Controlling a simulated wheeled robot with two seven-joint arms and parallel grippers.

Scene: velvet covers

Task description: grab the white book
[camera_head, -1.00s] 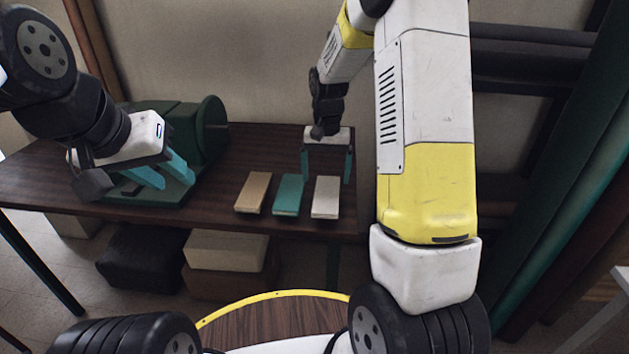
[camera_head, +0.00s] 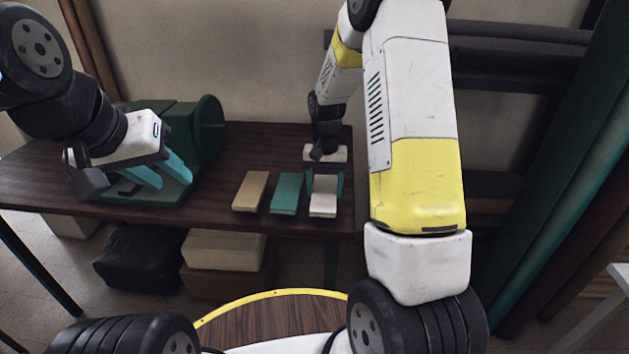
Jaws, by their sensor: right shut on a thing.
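The white book (camera_head: 323,204) lies on the dark wooden table at the right end of a row of three books. The teal book (camera_head: 287,193) is just left of it and the tan book (camera_head: 250,191) is further left. My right gripper (camera_head: 324,190) reaches down over the white book, with a teal finger on each side of it, shut on the book. The far part of the white book is partly hidden by the gripper. My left gripper (camera_head: 165,178) is in the air at the left, fingers apart and empty, in front of a green machine.
The green machine (camera_head: 205,125) stands at the back left of the table (camera_head: 100,198). A white box (camera_head: 222,250) and a black bundle (camera_head: 140,262) are under the table. Teal and brown rolls (camera_head: 560,215) lean at the right. The table's front edge is close to the books.

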